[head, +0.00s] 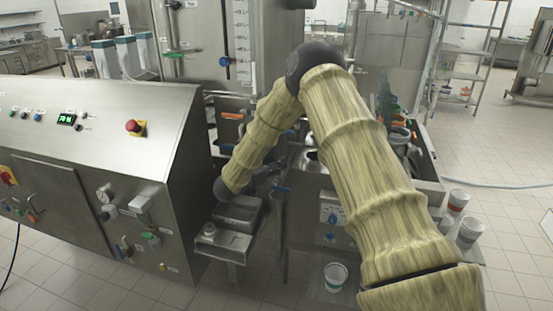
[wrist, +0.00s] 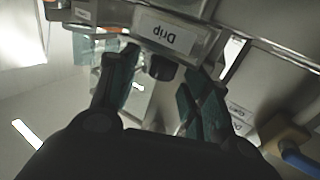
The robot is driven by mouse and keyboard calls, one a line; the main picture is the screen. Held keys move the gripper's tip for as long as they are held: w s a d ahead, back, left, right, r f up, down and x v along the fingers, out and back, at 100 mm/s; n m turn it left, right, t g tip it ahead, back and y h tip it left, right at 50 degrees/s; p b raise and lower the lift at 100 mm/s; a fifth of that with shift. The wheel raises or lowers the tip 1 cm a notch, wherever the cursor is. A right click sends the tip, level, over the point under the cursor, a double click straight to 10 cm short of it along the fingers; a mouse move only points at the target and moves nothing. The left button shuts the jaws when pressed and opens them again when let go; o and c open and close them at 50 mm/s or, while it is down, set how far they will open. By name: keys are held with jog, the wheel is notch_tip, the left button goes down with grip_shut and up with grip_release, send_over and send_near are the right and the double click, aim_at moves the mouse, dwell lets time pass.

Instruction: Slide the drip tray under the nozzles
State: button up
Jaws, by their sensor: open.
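The drip tray (wrist: 200,45) is at the top of the wrist view, a metal front with a "Drip" label that reads upside down. A dark knob (wrist: 160,69) sticks out below the label. My gripper (wrist: 158,80) is open, with one green-padded finger on each side of the knob. I cannot tell whether either finger touches it. In the head view my arm hides the gripper and most of the area around it. The nozzles cannot be made out in either view.
In the head view, a metal pan (head: 236,213) sits by a small shelf (head: 222,240) beside the control cabinet (head: 95,130). A cup (head: 336,276) stands low in front, and stacked cups (head: 470,231) stand at right. A blue-handled part (wrist: 297,155) is at the wrist view's lower right.

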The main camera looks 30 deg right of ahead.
jog(key=shift+w+d, duration=0.15)
jog(key=shift+d, duration=0.25)
grip_shut()
